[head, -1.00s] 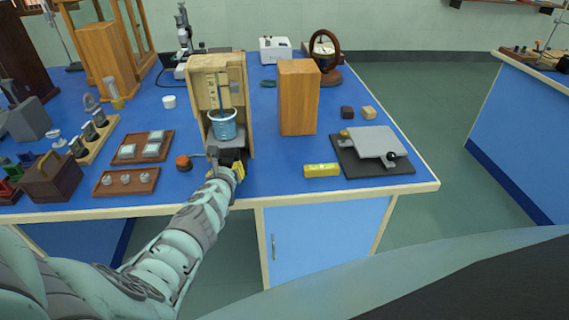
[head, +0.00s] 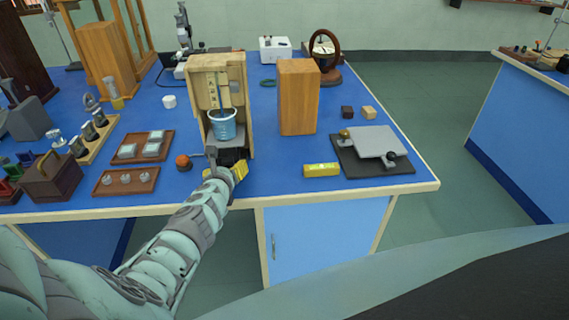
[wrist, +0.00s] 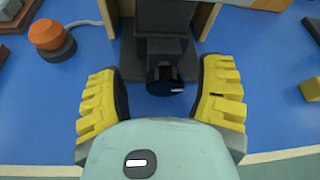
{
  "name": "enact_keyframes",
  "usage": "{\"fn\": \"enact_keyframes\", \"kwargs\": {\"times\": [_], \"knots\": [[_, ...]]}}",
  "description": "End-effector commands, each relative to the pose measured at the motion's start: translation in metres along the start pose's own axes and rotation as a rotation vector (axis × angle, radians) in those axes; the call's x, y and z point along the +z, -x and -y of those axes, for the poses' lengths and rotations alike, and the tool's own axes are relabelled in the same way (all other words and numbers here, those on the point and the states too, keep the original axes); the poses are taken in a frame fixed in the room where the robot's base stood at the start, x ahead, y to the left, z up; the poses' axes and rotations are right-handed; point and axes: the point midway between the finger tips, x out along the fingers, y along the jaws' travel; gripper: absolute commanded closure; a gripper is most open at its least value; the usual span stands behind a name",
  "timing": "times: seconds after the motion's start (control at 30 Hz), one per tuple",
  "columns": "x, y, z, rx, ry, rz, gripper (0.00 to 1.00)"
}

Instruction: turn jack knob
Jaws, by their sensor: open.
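The jack knob (wrist: 165,82) is a dark cylinder with a small white mark, on the front of the black lab jack (wrist: 166,45). My gripper (wrist: 162,98) is open, its yellow ridged fingers on either side of the knob and apart from it. In the head view my gripper (head: 238,172) is at the front of the jack (head: 232,158), and the knob is hidden there. A blue beaker (head: 222,125) stands above the jack inside the open wooden case (head: 248,110).
An orange knob-like object (head: 184,162) on a dark base sits just left of the jack. A yellow block (head: 321,169) and a plain wooden box (head: 298,95) are to the right. Wooden trays (head: 126,182) lie to the left. The table's front edge is close below my gripper.

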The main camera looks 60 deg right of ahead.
Motion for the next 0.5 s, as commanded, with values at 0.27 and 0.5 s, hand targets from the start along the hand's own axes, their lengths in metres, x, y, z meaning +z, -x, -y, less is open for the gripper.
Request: {"fn": "enact_keyframes", "kwargs": {"times": [0.27, 0.5], "knots": [[-0.002, 0.021, 0.003, -0.007, -0.010, -0.002, 0.32], [0.000, 0.043, 0.004, -0.012, -0.006, 0.000, 0.32]]}}
